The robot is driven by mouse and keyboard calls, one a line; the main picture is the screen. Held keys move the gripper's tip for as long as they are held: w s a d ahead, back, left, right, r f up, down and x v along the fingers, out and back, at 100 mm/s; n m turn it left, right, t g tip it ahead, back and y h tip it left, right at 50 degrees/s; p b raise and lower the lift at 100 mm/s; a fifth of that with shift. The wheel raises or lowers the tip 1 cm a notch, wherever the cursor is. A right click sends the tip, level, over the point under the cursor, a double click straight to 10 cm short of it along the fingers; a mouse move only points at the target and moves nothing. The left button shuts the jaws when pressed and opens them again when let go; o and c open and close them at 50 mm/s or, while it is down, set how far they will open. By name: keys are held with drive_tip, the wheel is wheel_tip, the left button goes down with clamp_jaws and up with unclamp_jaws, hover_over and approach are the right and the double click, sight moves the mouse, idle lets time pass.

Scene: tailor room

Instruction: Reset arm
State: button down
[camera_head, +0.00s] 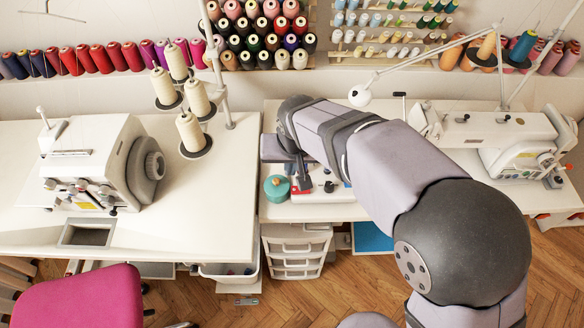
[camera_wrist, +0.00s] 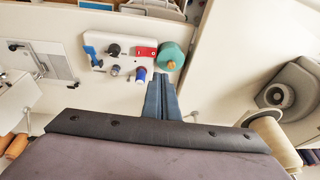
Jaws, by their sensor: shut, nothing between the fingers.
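My gripper (camera_wrist: 161,80) is shut and empty. In the head view my arm reaches from the lower right to the back middle, and the gripper (camera_head: 302,172) is small and partly hidden there, near the same teal object (camera_head: 277,188). The task names no object.
A white board (camera_wrist: 98,48) with a red block (camera_wrist: 146,51) and small knobs lies beside the teal object. A sewing machine (camera_head: 510,133) stands right, a serger (camera_head: 95,155) left, near cone threads (camera_head: 190,132). A pink chair (camera_head: 82,300) and drawers (camera_head: 294,252) stand in front.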

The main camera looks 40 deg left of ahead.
idle(0.4)
drive_tip(key=s+d+f+n+g+h, duration=0.1)
drive_tip(key=s+d+f+n+h, duration=0.2)
drive_tip(key=d, duration=0.5)
drive_tip(key=s+d+f+n+g, duration=0.1)
drive_tip(key=s+d+f, duration=0.2)
drive_tip(key=d+f, duration=0.35)
drive_tip(key=w+d+r+m, duration=0.2)
drive_tip(key=d+m, duration=0.2)
drive_tip(key=d, duration=0.7)
drive_tip(key=w+d+r+m, duration=0.2)
drive_tip(key=d+m, duration=0.2)
drive_tip(key=d, duration=0.7)
drive_tip(key=w+d+r+m, duration=0.2)
drive_tip(key=d+m, duration=0.3)
drive_tip(key=d, duration=0.6)
drive_tip(key=shift+w+r, duration=0.4)
drive_tip(key=shift+r, duration=0.15)
